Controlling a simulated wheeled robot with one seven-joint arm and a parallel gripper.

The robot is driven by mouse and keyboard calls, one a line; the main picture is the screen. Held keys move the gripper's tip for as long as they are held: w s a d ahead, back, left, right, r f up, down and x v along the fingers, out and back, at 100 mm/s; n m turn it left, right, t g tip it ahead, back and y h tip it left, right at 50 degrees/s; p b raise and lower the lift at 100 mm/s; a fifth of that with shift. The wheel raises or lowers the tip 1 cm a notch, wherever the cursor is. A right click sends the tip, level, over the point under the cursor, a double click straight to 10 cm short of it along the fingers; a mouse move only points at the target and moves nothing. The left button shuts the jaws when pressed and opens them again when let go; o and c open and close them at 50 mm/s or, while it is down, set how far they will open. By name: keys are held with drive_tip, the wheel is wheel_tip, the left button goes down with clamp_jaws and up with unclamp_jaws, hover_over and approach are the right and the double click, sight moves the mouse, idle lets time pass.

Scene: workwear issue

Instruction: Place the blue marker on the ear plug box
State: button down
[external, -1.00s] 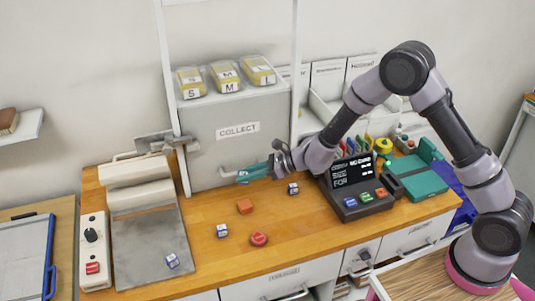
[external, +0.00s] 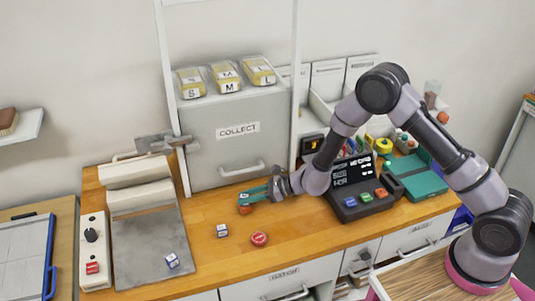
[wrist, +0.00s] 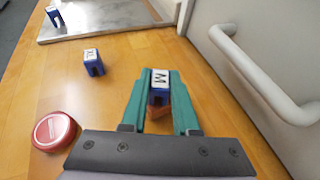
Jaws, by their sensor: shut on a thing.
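My gripper (external: 250,197) is shut on a blue marker (wrist: 159,92) with a white top lettered M, held between the teal fingers. It also shows in the wrist view (wrist: 160,95). A small orange box (external: 245,211), the likeliest ear plug box, is on the wooden counter under the fingertips. In the wrist view part of the orange box (wrist: 157,112) shows just below the marker, and the rest is hidden. I cannot tell whether marker and box touch. No ear plug label can be read.
Another blue marker (external: 222,230) and a round red tin (external: 259,239) stand nearby on the counter. A further blue marker (external: 172,261) is on the grey plate (external: 150,235). The cabinet handle (external: 242,168) juts out behind my gripper. A black console (external: 360,190) stands to the right.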

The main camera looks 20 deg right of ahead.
drive_tip(key=c, duration=0.7)
unclamp_jaws()
drive_tip(key=shift+f, duration=0.1)
drive_tip(key=shift+o, duration=0.2)
drive_tip(key=shift+r, duration=0.2)
drive_tip(key=shift+d+r, duration=0.15)
drive_tip(key=shift+d, duration=0.2)
drive_tip(key=v, duration=1.1)
drive_tip(key=shift+s, duration=0.2)
